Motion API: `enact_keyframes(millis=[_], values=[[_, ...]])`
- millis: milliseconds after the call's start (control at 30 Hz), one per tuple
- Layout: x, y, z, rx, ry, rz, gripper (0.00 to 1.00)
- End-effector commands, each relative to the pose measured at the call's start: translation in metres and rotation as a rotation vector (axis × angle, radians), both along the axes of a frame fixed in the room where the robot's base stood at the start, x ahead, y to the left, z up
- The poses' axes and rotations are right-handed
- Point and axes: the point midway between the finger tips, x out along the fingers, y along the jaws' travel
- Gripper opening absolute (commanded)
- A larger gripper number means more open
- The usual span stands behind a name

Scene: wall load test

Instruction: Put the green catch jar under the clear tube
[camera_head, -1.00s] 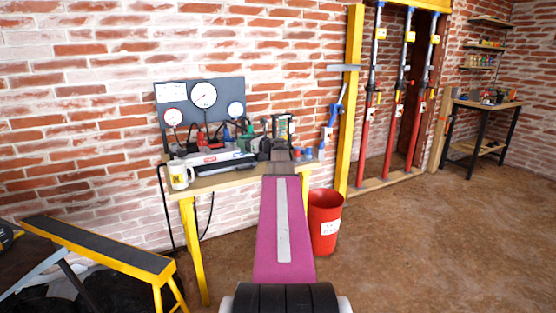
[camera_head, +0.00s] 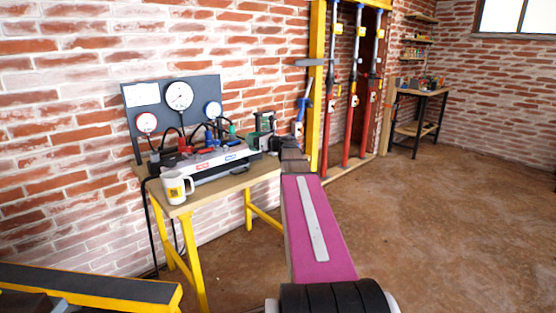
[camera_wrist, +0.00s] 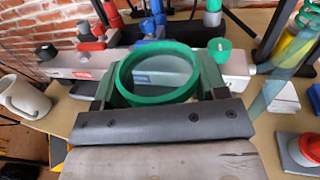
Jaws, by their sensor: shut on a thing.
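The green catch jar (camera_wrist: 122,78) shows in the wrist view as an open, round green rim seen from above. My gripper (camera_wrist: 158,90) is shut on it, with one dark green finger at each side of the rim. The jar hides part of the bench behind it. A blurred, see-through pale teal piece (camera_wrist: 270,92) stands right of the jar, apart from it; it may be the clear tube, but I cannot tell. In the head view my gripper (camera_head: 286,148) is at the right end of the bench, and my arm hides what lies below it.
The wooden bench (camera_head: 215,188) carries a grey test unit (camera_head: 215,158), a white mug (camera_head: 177,187) and a gauge board (camera_head: 165,98). Open floor (camera_head: 450,220) lies right of my arm.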

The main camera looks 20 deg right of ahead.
Motion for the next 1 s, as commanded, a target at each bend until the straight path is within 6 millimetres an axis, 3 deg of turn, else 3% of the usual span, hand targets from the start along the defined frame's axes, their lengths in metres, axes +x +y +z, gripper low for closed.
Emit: enact_keyframes(millis=[300, 500, 767, 1000], values=[[0.029, -0.062, -0.040, 0.002, 0.002, -0.002, 0.41], [0.038, -0.088, -0.056, 0.002, 0.000, -0.002, 0.41], [0.040, -0.093, -0.068, 0.001, 0.001, 0.000, 0.41], [0.040, -0.093, -0.098, 0.002, 0.001, -0.001, 0.41]])
